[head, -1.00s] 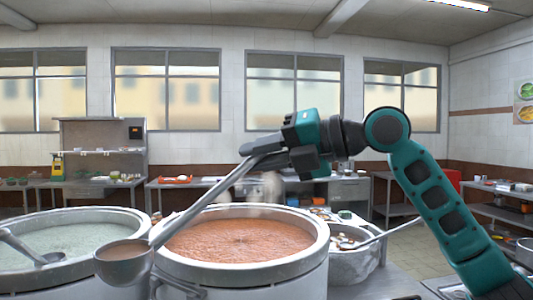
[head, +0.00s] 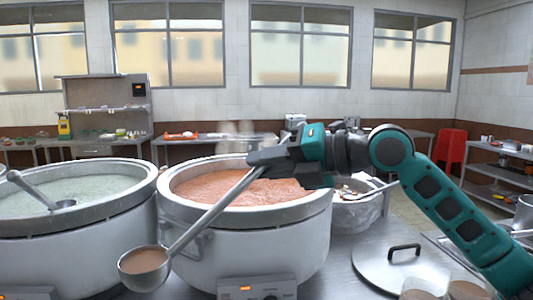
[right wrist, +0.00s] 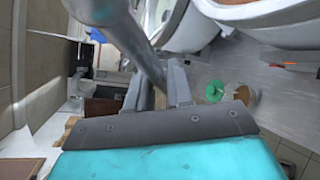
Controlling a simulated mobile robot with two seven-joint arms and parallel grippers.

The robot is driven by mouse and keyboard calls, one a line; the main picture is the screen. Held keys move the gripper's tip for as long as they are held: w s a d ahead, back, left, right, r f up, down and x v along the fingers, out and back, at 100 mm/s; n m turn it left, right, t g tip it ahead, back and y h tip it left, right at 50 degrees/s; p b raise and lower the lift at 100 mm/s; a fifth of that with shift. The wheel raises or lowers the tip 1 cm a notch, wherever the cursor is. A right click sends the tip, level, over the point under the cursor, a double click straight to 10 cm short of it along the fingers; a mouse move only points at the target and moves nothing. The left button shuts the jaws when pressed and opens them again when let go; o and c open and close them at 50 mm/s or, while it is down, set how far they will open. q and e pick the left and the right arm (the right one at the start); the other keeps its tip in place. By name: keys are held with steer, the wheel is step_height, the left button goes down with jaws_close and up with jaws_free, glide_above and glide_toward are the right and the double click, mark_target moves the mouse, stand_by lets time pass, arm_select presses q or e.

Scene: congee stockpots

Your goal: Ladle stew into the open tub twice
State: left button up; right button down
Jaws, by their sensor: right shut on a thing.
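My right gripper (head: 268,156) is shut on the upper end of a metal ladle's handle (head: 215,208). The ladle bowl (head: 144,268) hangs low at the left, in front of the gap between the two big pots, and holds brownish-orange stew. In the right wrist view, the handle (right wrist: 135,40) runs between the fingers. Two round, brown-topped containers (head: 418,294) (head: 467,290) are cut off at the bottom edge; I cannot tell whether either is the open tub. My left gripper is out of view.
A second pot (head: 70,240) of pale green congee, with its own ladle (head: 35,190), stands at left. A lid (head: 385,268) lies flat on the counter at right. A smaller metal pot (head: 358,213) stands behind it. A red stool (head: 450,148) is in the background.

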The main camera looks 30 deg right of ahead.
arm_select(q)
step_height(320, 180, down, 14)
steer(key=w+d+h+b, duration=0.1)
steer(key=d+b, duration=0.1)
steer(key=b, duration=1.5)
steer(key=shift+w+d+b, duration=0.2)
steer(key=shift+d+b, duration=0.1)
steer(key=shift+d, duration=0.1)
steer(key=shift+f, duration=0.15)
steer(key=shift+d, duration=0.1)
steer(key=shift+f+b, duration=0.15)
steer(key=shift+b, duration=0.15)
